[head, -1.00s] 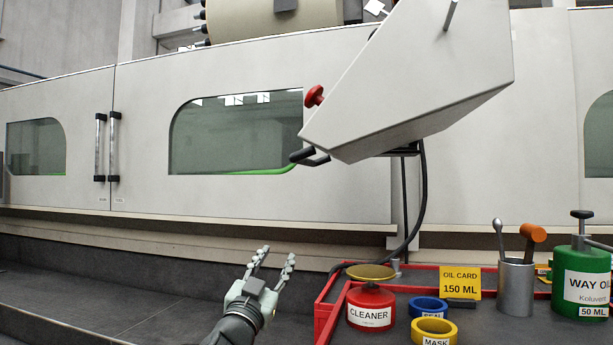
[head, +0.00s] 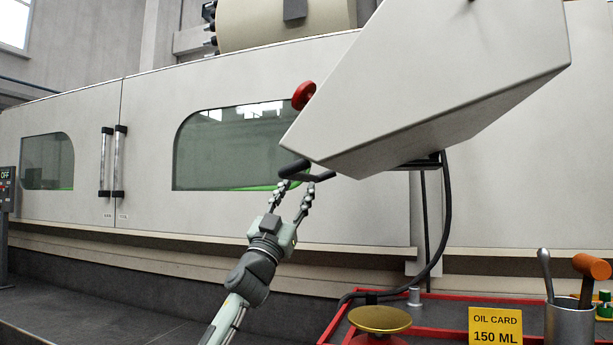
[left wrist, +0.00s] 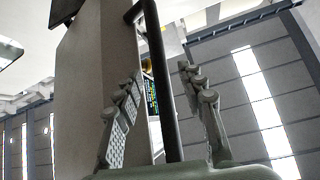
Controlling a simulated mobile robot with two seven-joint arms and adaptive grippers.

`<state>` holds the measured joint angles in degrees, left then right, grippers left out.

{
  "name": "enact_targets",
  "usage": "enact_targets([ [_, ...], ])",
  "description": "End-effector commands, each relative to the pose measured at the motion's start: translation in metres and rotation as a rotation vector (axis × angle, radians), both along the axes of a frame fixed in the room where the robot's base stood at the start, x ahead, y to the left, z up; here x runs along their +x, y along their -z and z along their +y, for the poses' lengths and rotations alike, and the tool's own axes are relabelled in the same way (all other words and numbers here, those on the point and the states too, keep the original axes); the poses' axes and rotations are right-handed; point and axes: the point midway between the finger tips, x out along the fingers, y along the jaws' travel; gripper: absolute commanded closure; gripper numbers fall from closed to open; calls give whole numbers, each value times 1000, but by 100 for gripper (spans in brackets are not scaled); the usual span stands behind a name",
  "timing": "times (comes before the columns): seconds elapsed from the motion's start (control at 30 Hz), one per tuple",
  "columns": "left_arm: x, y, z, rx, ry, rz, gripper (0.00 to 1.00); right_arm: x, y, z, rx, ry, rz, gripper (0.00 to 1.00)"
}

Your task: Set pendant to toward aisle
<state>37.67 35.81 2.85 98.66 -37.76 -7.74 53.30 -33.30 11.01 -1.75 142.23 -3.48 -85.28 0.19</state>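The pendant (head: 430,85) is a large pale grey box hanging at upper right in the head view, with a red knob (head: 304,95) on its left edge. A black bar handle (head: 318,177) sticks out at its lower left corner. My left gripper (head: 297,186) is open, fingers pointing up, just below and at the handle. In the left wrist view, the black handle (left wrist: 158,75) runs between the two spread fingers, with a gap on both sides. The pendant's side (left wrist: 85,95) stands left of it, and part of a lit screen shows behind. My right gripper is not in view.
A long machine with windowed doors (head: 150,150) fills the background. Below right are a red-rimmed tray (head: 335,325), a brass-topped can (head: 380,319), a yellow oil card (head: 495,325) and a tool cup (head: 570,322). A black cable (head: 446,220) hangs from the pendant.

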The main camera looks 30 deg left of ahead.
Motion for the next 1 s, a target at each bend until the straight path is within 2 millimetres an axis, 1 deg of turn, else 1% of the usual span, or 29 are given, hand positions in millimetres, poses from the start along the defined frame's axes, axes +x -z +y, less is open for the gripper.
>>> enact_targets([
  [0.03,6,-9,1,0,0,-1,61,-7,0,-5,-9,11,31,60],
  [0.17,22,-23,3,-1,-1,0,61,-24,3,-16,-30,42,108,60],
  [0.23,28,-29,3,-1,0,0,61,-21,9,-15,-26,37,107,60],
  [0.37,36,-35,4,-1,1,1,61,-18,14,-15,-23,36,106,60],
  [0.67,38,-36,4,0,1,1,61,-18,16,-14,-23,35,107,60],
  [0.77,38,-36,4,0,1,1,71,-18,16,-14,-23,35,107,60],
  [1.0,38,-36,4,0,1,1,100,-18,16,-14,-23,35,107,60],
])
